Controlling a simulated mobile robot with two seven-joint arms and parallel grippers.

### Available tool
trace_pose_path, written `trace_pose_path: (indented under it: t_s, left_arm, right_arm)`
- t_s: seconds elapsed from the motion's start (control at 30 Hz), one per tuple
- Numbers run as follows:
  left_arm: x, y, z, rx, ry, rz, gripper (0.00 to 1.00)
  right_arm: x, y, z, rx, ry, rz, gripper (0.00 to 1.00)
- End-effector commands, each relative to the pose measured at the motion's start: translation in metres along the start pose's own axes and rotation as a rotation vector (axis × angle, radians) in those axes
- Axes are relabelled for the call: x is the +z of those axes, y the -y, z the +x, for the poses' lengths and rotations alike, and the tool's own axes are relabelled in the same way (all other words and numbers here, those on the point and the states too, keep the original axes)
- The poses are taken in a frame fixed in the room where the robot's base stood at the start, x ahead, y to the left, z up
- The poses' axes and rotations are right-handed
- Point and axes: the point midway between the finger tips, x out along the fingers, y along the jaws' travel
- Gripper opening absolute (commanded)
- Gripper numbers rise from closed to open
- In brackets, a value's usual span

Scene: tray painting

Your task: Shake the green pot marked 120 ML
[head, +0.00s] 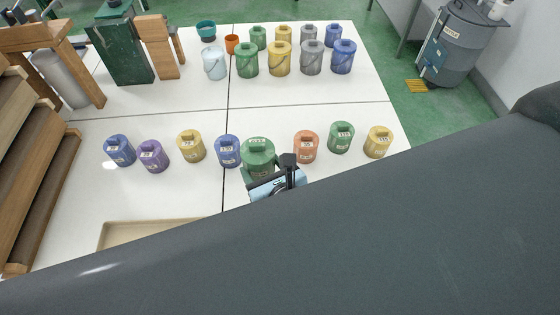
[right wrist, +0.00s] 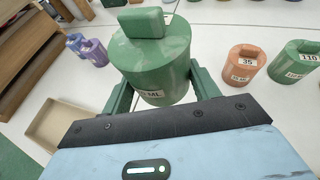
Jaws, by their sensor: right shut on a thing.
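The green pot (head: 258,155) has a lid with a block-shaped knob and a white label. In the right wrist view the green pot (right wrist: 155,60) fills the space between the fingers; its label is partly hidden, with only "0 ML" at its end readable. My right gripper (head: 262,176) is shut on the pot's body, one green finger on each side. The pot is upright or nearly so, and looks larger than its neighbours, so it seems held above the table. My left gripper is not in view.
In the same row stand a blue pot (head: 228,151) close on the left, an orange pot (head: 305,146) on the right, and another green pot (head: 341,137). Several lidded pots and buckets stand at the back. A beige tray (head: 125,236) lies at the front left.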

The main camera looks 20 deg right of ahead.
Motion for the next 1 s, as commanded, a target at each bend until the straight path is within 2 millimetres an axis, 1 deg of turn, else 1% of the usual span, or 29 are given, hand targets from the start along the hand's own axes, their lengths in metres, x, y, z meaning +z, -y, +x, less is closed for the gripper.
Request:
trace_pose_path:
  t_s: [0.03,0.13,0.23,0.5,0.63,0.77,0.87,0.97,1.0]
  left_arm:
    - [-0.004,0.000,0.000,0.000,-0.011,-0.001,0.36]
    - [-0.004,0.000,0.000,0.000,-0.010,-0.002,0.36]
    - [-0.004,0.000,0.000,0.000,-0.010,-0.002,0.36]
    - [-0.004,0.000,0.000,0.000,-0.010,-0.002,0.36]
    - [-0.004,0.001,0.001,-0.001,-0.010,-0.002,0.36]
    - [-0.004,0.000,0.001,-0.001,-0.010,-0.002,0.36]
    - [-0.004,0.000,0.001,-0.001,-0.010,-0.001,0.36]
    - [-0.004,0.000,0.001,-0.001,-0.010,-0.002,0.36]
    - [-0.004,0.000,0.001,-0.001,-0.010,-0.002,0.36]
  right_arm:
    - [0.003,-0.003,0.000,0.000,0.006,0.001,0.26]
    - [0.003,-0.003,0.000,-0.001,0.005,-0.001,0.26]
    - [0.002,0.003,0.000,-0.003,0.005,-0.002,0.26]
    - [-0.001,0.053,-0.006,-0.004,0.004,-0.004,0.26]
    - [0.000,0.066,-0.007,-0.002,0.006,-0.002,0.26]
    - [0.000,0.068,-0.007,0.000,0.006,0.001,0.26]
    - [0.000,0.063,-0.007,0.001,0.006,0.002,0.26]
    - [0.001,0.046,-0.005,0.003,0.005,0.005,0.26]
    - [0.002,0.037,-0.004,0.005,0.006,0.007,0.26]
